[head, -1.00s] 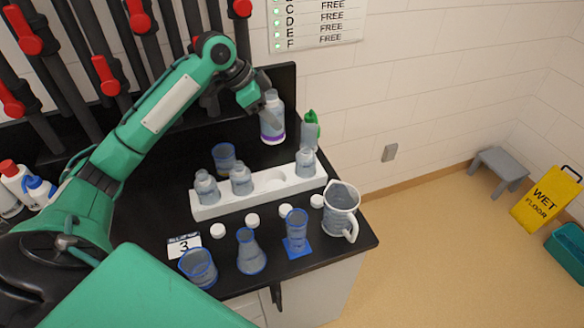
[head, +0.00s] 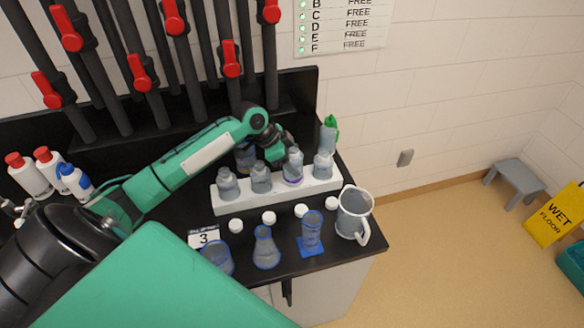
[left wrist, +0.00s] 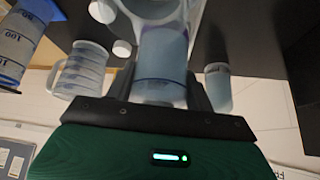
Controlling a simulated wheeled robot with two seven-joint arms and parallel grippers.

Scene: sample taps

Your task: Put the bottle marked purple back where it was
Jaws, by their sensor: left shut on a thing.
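The bottle marked purple (head: 292,163), clear grey with a purple band low on it, is upright at the third place from the left in the white rack (head: 222,207). My left gripper (head: 284,156) is shut on it from behind and left. I cannot tell whether its base rests in the hole or hangs just above. In the left wrist view the bottle (left wrist: 162,62) stands between the fingers. Similar bottles (head: 228,185), (head: 261,179) and (head: 323,166) stand in the rack on both sides. My right gripper is not in view.
White caps (head: 268,217), a flask (head: 266,250), a blue-marked cylinder (head: 311,232) and a jug (head: 352,215) stand in front of the rack. A green-topped bottle (head: 329,134) is behind its right end. A beaker (head: 245,156) is behind the rack, partly hidden by my arm.

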